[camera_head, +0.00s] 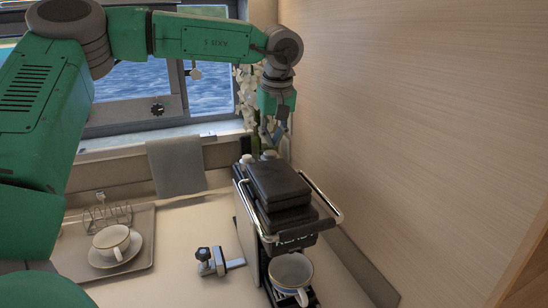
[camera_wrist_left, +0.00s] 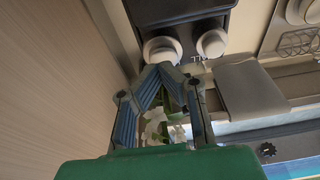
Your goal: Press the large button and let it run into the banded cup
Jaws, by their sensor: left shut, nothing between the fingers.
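A black machine (camera_head: 278,187) with a chrome rail stands by the right wall. A pale cup (camera_head: 292,272) with a thin band near its rim sits under its front. Two pale round knobs show at its far end; in the left wrist view the larger-looking one (camera_wrist_left: 162,49) is left and the smaller one (camera_wrist_left: 211,43) right. I cannot tell for sure which is the large button. My left gripper (camera_head: 271,136) is shut and empty, above and behind the machine's far end. In the wrist view its fingertips (camera_wrist_left: 165,70) appear just below the larger knob; contact cannot be told.
A tray (camera_head: 70,262) at left holds a cup on a saucer (camera_head: 111,240) and a wire rack (camera_head: 105,216). A metal clamp-like fitting (camera_head: 216,262) lies on the counter. A grey towel (camera_head: 176,166) hangs below the window. White flowers (camera_head: 246,95) stand close behind my gripper.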

